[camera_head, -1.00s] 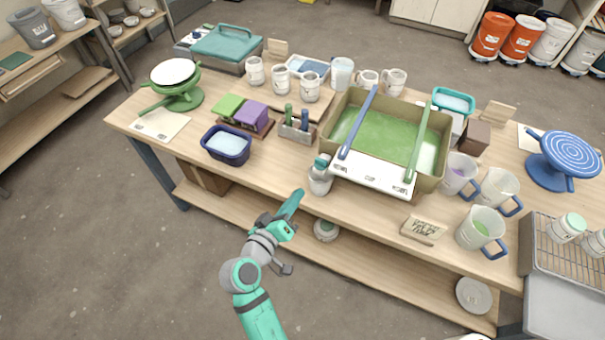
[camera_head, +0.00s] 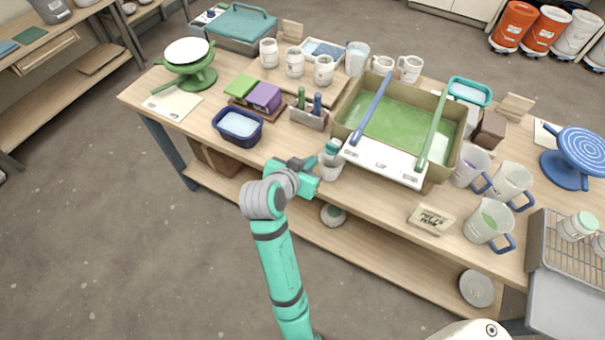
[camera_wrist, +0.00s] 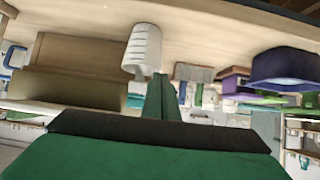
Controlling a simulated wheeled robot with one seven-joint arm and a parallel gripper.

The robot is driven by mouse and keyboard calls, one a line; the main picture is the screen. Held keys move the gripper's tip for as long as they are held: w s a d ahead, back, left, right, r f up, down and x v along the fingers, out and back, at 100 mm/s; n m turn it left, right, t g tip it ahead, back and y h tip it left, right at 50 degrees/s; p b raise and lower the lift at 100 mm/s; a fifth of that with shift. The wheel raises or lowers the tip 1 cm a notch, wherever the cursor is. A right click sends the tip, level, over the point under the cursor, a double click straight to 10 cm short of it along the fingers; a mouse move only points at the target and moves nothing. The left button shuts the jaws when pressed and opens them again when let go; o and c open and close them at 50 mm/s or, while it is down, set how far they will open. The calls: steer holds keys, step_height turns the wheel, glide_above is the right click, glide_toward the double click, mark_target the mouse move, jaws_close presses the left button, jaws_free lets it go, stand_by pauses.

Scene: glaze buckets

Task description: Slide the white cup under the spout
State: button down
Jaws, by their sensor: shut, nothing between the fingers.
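The white cup (camera_head: 331,168) stands at the table's front edge, near the front left corner of the tan basin (camera_head: 450,150). A small teal-topped fitting (camera_head: 332,148), perhaps the spout, shows just above and behind the cup's rim. I cannot tell whether the cup is directly under it. My gripper (camera_head: 308,170) is shut and empty, just left of the cup, and touching or apart is unclear. In the wrist view, which looks upside down, the ribbed white cup (camera_wrist: 143,52) is just beyond the shut green fingers (camera_wrist: 160,98), slightly to their left.
A dark blue tub (camera_head: 238,128) and a small holder with green and blue handles (camera_head: 309,118) stand left of the cup. White mugs (camera_head: 295,63) line the back. Larger mugs with blue handles (camera_head: 488,222) and a small sign (camera_head: 431,219) are to the right. The front edge is close.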

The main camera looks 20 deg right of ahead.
steer(key=shift+d+r+x, duration=0.15)
steer(key=shift+r+x, duration=0.05)
steer(key=shift+x, duration=0.95)
steer(key=shift+d+r+x, duration=0.1)
steer(key=shift+r+x, duration=0.1)
steer(key=shift+x, duration=0.95)
